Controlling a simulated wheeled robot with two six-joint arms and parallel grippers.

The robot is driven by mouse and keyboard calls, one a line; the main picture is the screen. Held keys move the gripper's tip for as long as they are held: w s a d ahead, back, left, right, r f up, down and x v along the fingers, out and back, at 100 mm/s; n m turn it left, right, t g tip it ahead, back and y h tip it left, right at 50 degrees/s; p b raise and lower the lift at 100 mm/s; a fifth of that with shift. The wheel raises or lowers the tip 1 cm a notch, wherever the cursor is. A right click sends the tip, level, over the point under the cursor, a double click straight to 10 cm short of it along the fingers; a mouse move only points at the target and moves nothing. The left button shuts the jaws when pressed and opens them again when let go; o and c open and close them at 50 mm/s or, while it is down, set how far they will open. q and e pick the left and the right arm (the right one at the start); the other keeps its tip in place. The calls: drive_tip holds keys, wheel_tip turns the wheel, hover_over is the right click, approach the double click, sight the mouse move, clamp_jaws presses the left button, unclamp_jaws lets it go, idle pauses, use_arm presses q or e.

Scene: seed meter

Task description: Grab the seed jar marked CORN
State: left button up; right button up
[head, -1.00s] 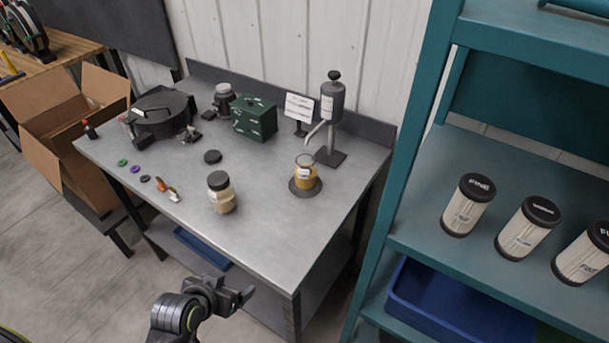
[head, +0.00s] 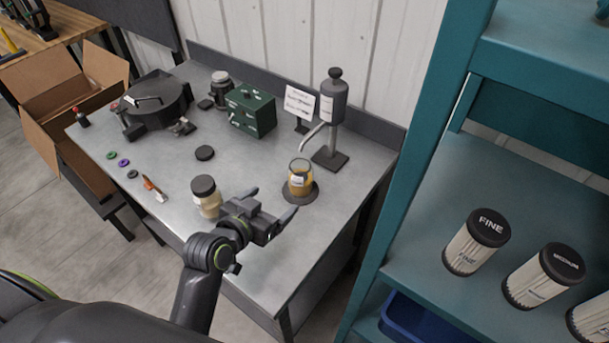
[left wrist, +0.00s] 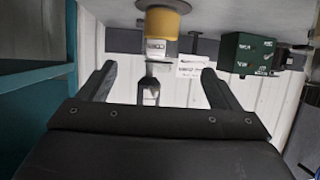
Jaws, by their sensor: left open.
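An open glass jar (head: 299,180) with yellow contents and a white label stands upright on a dark round pad (head: 288,197) on the metal bench. A second jar (head: 206,200) with pale contents and a black lid stands left of it. I cannot read CORN on either label. My left gripper (head: 272,206) is open and empty, fingers pointing toward the yellow jar, just short of it and apart from it. In the left wrist view the yellow jar (left wrist: 163,24) shows upside down at the top, beyond the open fingers (left wrist: 158,72). My right gripper is not in view.
A dispenser (head: 333,105) with a spout stands behind the yellow jar, beside a small sign (head: 299,101). A green box (head: 250,112) and a black round device (head: 155,103) are farther left. A teal shelf (head: 420,190) with filter canisters (head: 477,242) stands at the right.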

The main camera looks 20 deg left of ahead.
sight(294, 183)
use_arm(q)
drive_tip(key=x, duration=0.3)
drive_tip(key=shift+w+p, duration=0.3)
drive_tip(key=shift+p, duration=0.05)
drive_tip(key=x, duration=0.5)
drive_tip(key=shift+d+f+p, duration=0.1)
drive_tip(key=shift+p, duration=0.3)
drive_tip(key=shift+w+d+f, duration=0.1)
drive_tip(key=shift+w+f, duration=0.2)
drive_tip(key=shift+w, duration=0.25)
drive_tip(key=shift+w+d+f+p, duration=0.1)
drive_tip(key=shift+w+p, duration=0.3)
drive_tip(key=shift+w, duration=0.1)
drive_tip(key=shift+p+x, duration=0.45)
drive_tip(key=shift+x, duration=1.6)
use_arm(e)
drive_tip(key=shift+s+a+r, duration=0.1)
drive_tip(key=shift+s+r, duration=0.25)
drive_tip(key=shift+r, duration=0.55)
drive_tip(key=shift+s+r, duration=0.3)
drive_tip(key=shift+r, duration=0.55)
use_arm(q)
drive_tip(key=shift+f, duration=0.15)
drive_tip(key=shift+c, duration=0.5)
drive_tip(key=c, duration=1.2)
drive_tip(key=shift+c, duration=0.3)
